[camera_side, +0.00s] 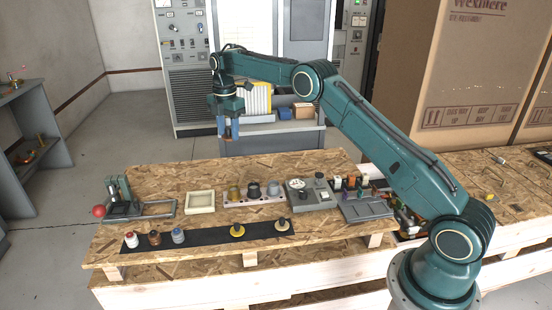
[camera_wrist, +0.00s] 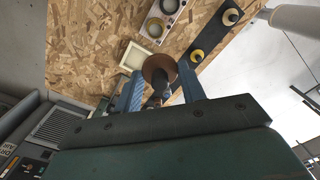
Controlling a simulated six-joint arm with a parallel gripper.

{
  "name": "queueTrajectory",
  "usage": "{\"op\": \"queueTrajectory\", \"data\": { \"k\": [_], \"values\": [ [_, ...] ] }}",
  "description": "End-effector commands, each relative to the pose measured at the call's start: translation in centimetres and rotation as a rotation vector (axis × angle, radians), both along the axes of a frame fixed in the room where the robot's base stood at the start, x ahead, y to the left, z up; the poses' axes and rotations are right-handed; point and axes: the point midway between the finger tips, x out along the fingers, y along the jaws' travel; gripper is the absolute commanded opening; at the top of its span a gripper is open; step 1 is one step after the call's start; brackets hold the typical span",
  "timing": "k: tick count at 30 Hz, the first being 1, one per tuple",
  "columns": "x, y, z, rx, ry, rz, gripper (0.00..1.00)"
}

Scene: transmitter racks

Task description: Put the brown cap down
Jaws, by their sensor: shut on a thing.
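My gripper (camera_side: 228,131) hangs high above the back left part of the workbench in the side view, pointing down. Its two blue fingers also show in the wrist view (camera_wrist: 158,88), shut on the brown cap (camera_wrist: 158,66). The cap appears as a round brown disc with a dark knob between the fingertips. In the side view only a small brown patch of the cap (camera_side: 220,126) shows at the fingers. The cap is clear of the bench. A cream square tray (camera_side: 190,211) lies empty on the bench; it also shows in the wrist view (camera_wrist: 127,65).
A black strip (camera_side: 205,237) along the front bears several small coloured caps. A grey fixture with a red ball (camera_side: 99,211) stands at the left, a grey instrument (camera_side: 311,196) further right.

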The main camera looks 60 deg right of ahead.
Motion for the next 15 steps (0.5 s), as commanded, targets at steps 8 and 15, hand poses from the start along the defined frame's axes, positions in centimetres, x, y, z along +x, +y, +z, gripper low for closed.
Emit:
{"op": "queueTrajectory", "data": {
  "k": [8, 15],
  "values": [
    [0.84, -0.70, 0.48, 0.001, 0.000, -0.001, 0.19],
    [0.97, -0.82, 0.64, 0.002, 0.000, 0.000, 0.19]
  ]
}}
